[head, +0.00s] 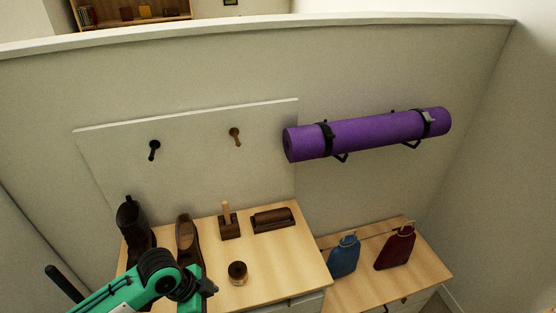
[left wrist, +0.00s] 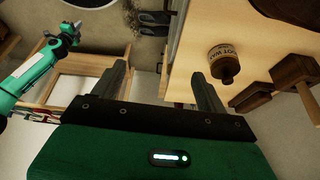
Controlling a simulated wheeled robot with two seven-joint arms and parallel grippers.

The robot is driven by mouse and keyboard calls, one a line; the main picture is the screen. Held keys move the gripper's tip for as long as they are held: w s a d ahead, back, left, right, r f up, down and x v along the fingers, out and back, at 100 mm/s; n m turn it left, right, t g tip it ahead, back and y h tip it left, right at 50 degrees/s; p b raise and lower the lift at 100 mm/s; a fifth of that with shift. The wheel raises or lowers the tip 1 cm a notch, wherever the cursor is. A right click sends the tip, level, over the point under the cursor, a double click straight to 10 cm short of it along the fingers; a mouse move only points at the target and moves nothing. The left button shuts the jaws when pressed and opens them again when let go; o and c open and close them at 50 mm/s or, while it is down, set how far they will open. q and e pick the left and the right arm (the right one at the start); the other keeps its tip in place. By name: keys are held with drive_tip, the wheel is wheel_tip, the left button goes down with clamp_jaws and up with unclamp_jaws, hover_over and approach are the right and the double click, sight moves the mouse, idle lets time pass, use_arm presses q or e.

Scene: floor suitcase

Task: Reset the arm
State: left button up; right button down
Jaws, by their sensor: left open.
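My left arm comes in from the lower left in the head view, bent over the front left of the wooden bench top (head: 300,245). Its gripper (head: 205,287) is near the bench's front edge and partly hidden by its own wrist. In the left wrist view the left gripper (left wrist: 160,78) has its two fingers spread with nothing between them. A brown jar of boot wax (left wrist: 224,66) stands on the bench beside the right finger, apart from it. My right gripper (left wrist: 68,33) shows small at the upper left of that view; its jaws are too small to read.
On the bench stand a dark boot (head: 133,228), a brown shoe (head: 188,238) and brushes (head: 272,220). A pegboard (head: 195,165) and purple rolled mat (head: 370,133) are on the wall. Blue (head: 343,256) and red (head: 395,250) bottles stand on the lower right cabinet.

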use_arm(q)
drive_tip(key=shift+s+d+n+t, duration=0.9)
drive_tip(key=shift+s+d+n, duration=0.65)
drive_tip(key=shift+s+n, duration=0.7)
drive_tip(key=s+a+f+n+y, duration=0.2)
drive_tip(key=s+a+n+y, duration=0.2)
drive_tip(key=s+a+n, duration=0.65)
wheel_tip(320, 180, down, 31)
drive_tip(key=s+m, duration=0.1)
drive_tip(key=s+a+f+g, duration=0.1)
drive_tip(key=s+a+f, duration=0.1)
drive_tip(key=s+f, duration=1.6)
drive_tip(key=shift+s+a+f+m+g, duration=0.3)
drive_tip(key=shift+s+a+f+g, duration=0.05)
drive_tip(key=shift+s+a+g, duration=0.05)
use_arm(e)
drive_tip(key=shift+s, duration=0.4)
